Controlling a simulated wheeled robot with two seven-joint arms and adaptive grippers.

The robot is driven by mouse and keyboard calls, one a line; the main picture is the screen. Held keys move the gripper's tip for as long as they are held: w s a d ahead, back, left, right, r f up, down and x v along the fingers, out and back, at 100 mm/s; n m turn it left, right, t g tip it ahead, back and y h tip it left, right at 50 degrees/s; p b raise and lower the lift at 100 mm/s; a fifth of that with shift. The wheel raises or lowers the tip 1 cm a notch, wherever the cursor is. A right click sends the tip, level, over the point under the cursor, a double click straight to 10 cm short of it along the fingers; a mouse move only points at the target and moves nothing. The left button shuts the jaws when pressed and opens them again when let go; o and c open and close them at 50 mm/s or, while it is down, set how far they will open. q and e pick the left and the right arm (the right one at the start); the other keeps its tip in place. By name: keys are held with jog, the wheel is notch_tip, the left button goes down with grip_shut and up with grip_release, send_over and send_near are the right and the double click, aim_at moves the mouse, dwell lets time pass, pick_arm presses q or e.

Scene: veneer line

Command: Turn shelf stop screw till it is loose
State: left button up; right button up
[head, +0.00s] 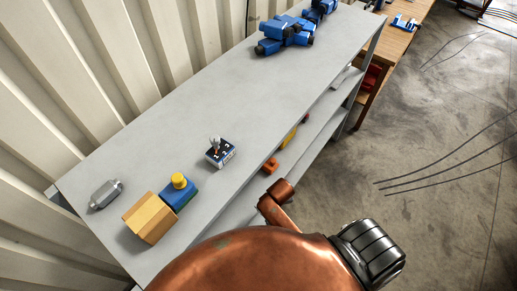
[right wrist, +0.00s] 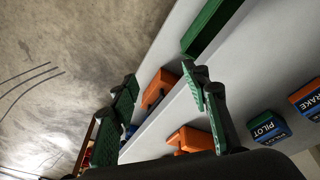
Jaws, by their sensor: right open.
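No part can be singled out for certain as the shelf stop screw. In the right wrist view an orange block (right wrist: 160,88) shows between my fingers, at the edge of a grey shelf. A second orange block (right wrist: 190,140) lies nearer the camera. My right gripper (right wrist: 159,74) has green fingers spread apart, with nothing held. Whether it touches the orange block I cannot tell. In the head view a small orange piece (head: 270,165) shows at the lower shelf of the grey rack (head: 225,100). My left gripper is not in view.
On the rack top are a grey cylinder (head: 106,194), a wooden block (head: 150,217), a blue box with yellow knob (head: 179,190), a lever box (head: 221,152) and blue parts (head: 285,36). The right wrist view shows PILOT (right wrist: 268,128) and BRAKE (right wrist: 306,97) boxes. Open floor lies right.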

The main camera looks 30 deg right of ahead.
jog(key=w+m, duration=0.1)
jog(key=w, duration=0.1)
jog(key=w+a+m+h, duration=0.1)
jog(key=w, duration=0.2)
jog(key=w+m, duration=0.1)
jog(key=w, duration=0.1)
jog(key=shift+w+a+f, duration=0.15)
jog(key=shift+f, duration=0.2)
jog(key=w+m, duration=0.1)
jog(key=w, duration=0.1)
jog(key=w+h, duration=0.1)
jog(key=w, duration=0.1)
jog(key=w+r+m+h, duration=0.1)
jog(key=w, duration=0.1)
jog(key=shift+w+a+m+g, duration=0.25)
jog(key=shift+w+m+g, duration=0.05)
jog(key=shift+w, duration=0.1)
jog(key=w+d+r+m+h, duration=0.1)
jog(key=w+r+m+h, duration=0.5)
jog(key=w, duration=0.5)
jog(key=d+f, duration=0.1)
jog(key=d, duration=0.1)
jog(key=d+f+y, duration=0.1)
jog(key=f, duration=0.1)
jog(key=w+d+f+y, duration=0.1)
jog(key=d, duration=0.1)
jog(key=shift+d+f, duration=0.35)
jog(key=shift+c, duration=0.4)
